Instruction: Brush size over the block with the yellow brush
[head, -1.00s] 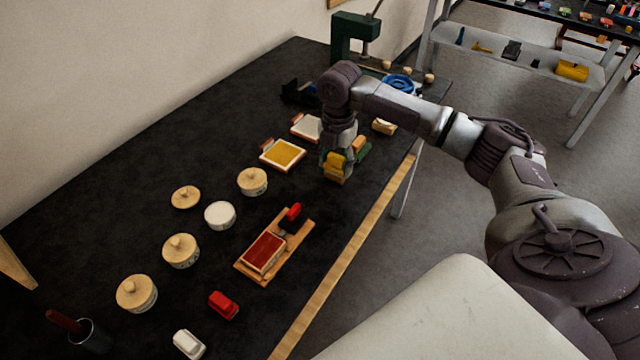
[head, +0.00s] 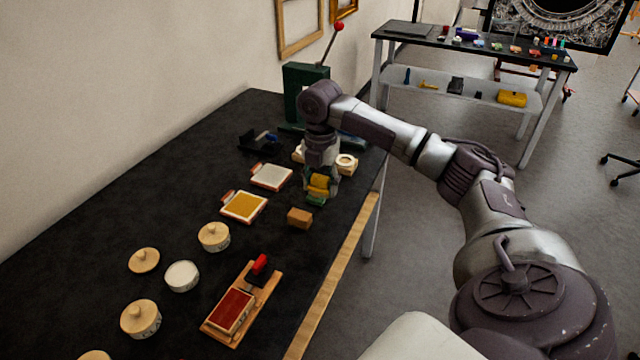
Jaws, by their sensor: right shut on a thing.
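My right gripper (head: 320,187) hangs over the far right part of the black table, pointing down. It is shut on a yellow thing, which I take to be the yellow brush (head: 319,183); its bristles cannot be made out. A green part shows below the yellow, and I cannot tell what it belongs to. A small tan wooden block (head: 300,218) lies on the table just in front of the gripper, and a gap shows between them. My left gripper is out of view.
A yellow tray (head: 244,207) and a white tray (head: 272,177) lie left of the gripper. A green press (head: 305,92) stands behind. The wooden table edge (head: 345,262) is to the right.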

